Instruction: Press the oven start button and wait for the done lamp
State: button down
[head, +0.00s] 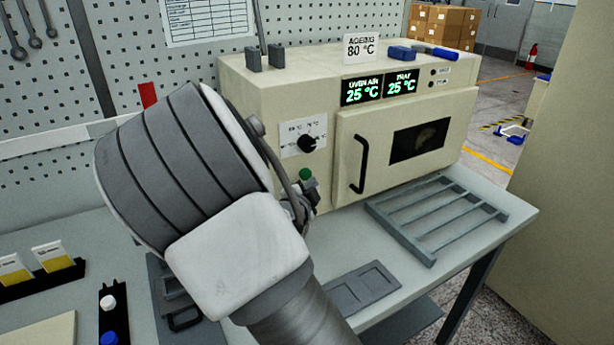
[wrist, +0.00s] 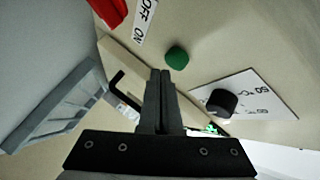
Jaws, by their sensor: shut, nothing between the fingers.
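The cream oven (head: 280,100) stands on the bench with its door (head: 358,130) shut. Its green start button (head: 305,174) is on the front panel below the dial; it also shows in the wrist view (wrist: 177,57). My gripper (wrist: 160,73) is shut and empty, its tips close to the button; I cannot tell whether they touch it. In the head view my arm hides the lower left of the panel. Both displays (head: 362,90) read 25 °C. Two small lamps (head: 432,72) on the upper right look dark; their labels are too small to read.
The black dial (wrist: 222,102) and a red part (wrist: 108,12) by an ON/OFF label flank the button. The door handle (head: 361,163) sticks out to the right. A metal rack (head: 436,215) lies on the bench before the door. Blue-handled tools lie on the oven top.

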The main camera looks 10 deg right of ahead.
jog(key=shift+w+a, duration=0.1)
jog(key=shift+w, duration=0.25)
jog(key=shift+w+a, duration=0.15)
jog(key=shift+w, duration=0.25)
dwell(0.7)
jog(key=shift+s, duration=0.1)
jog(key=shift+s+d+b, duration=0.25)
jog(key=shift+s+b, duration=0.15)
jog(key=shift+s, duration=0.3)
jog(key=shift+s, duration=0.1)
jog(key=s, duration=0.1)
jog(key=s+d, duration=0.1)
jog(key=s, duration=0.2)
jog(key=shift+s+d+b, duration=0.25)
jog(key=shift+s+b, duration=0.05)
jog(key=shift+b, duration=0.1)
dwell(0.5)
